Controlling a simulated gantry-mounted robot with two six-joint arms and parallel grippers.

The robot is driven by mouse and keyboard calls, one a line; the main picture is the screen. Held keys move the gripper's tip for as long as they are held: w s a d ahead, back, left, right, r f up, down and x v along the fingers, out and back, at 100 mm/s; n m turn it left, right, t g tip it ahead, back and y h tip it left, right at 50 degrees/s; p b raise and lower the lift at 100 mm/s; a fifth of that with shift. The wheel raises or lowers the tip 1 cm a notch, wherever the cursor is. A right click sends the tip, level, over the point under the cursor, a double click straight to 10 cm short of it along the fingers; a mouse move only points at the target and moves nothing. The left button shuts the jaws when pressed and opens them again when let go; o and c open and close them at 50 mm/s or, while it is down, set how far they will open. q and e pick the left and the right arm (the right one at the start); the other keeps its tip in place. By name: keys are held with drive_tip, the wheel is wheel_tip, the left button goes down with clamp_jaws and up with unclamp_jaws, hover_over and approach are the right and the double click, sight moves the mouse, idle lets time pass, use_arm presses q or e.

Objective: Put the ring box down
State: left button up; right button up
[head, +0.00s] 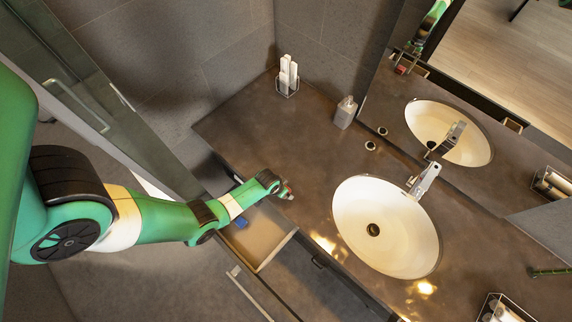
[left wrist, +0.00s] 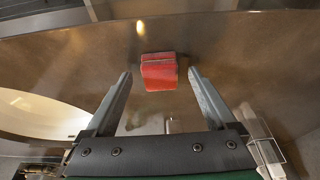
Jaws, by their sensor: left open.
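The red ring box (left wrist: 158,72) shows in the left wrist view against the brown countertop (left wrist: 240,55). My left gripper (head: 286,190) is open at the counter's front edge, above the open drawer's far end. In the left wrist view its two fingertips stand on either side of the box, with a visible gap on each side. The box looks level with or just past the tips; I cannot tell whether it rests fully on the counter. In the head view the gripper mostly hides the box. My right gripper is not in view.
An open drawer (head: 279,250) with a small blue thing (head: 241,222) inside lies below my left forearm. The white basin (head: 365,237) and chrome tap (head: 425,180) are to the right. A soap bottle (head: 345,113) and a holder with white rolls (head: 287,78) stand at the back.

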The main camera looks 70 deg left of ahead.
use_arm(q)
drive_tip(key=shift+w+a+f, duration=0.1)
drive_tip(key=shift+w+f, duration=0.05)
drive_tip(key=shift+f, duration=0.3)
drive_tip(key=shift+r, duration=0.1)
clamp_jaws()
drive_tip(key=shift+r, duration=0.1)
